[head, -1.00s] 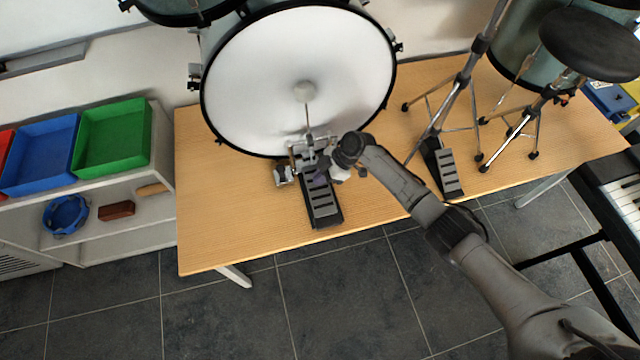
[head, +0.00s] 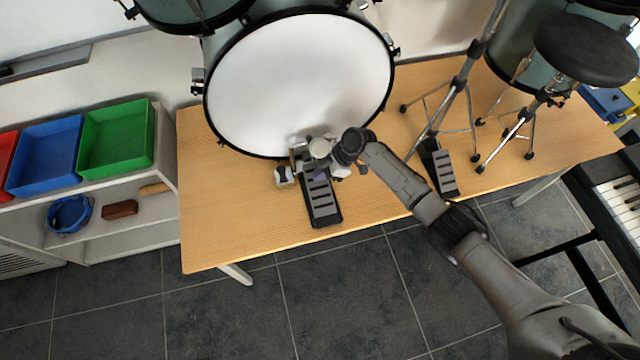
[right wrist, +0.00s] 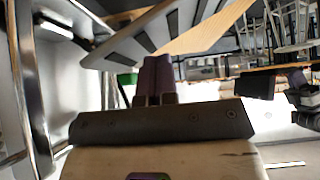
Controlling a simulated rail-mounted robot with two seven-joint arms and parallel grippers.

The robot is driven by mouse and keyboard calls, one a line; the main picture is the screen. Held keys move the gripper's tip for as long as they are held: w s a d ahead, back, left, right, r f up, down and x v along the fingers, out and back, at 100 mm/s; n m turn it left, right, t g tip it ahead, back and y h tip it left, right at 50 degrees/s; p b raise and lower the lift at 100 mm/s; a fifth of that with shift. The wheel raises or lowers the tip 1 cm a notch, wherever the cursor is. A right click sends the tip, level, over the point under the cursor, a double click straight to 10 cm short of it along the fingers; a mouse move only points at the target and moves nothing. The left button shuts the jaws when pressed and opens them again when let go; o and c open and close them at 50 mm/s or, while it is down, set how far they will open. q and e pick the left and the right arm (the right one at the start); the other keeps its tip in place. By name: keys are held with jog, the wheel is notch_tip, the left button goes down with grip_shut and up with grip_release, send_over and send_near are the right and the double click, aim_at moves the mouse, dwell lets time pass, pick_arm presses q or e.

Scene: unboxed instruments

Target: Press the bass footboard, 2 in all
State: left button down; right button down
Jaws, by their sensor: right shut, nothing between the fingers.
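The bass footboard (head: 322,203) is a grey plate with dark slots, on the table in front of the bass drum (head: 295,85). Its beater (head: 319,148) is tipped back from the white drumhead, its round pale head above the pedal. My right gripper (head: 320,174) is shut and empty at the footboard's drum-side end, partly hidden by the wrist and beater. In the right wrist view, the purple fingers (right wrist: 155,80) are together, close to the slotted footboard (right wrist: 160,35); I cannot tell whether they touch. My left gripper is not in view.
A second slotted pedal (head: 444,173) stands under a metal stand to the right. A black round stool seat (head: 588,48) is at the right rear. A keyboard (head: 615,195) is at the right edge. Bare table (head: 230,220) lies left of the footboard.

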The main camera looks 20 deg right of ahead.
jog(key=shift+r, duration=0.1)
jog(key=shift+d+r+p, duration=0.35)
jog(key=shift+r+p, duration=0.05)
jog(key=shift+r, duration=0.05)
jog(key=p+v, duration=0.2)
jog(key=v, duration=0.3)
jog(key=shift+d+r+p, duration=0.3)
jog(key=shift+p, duration=0.05)
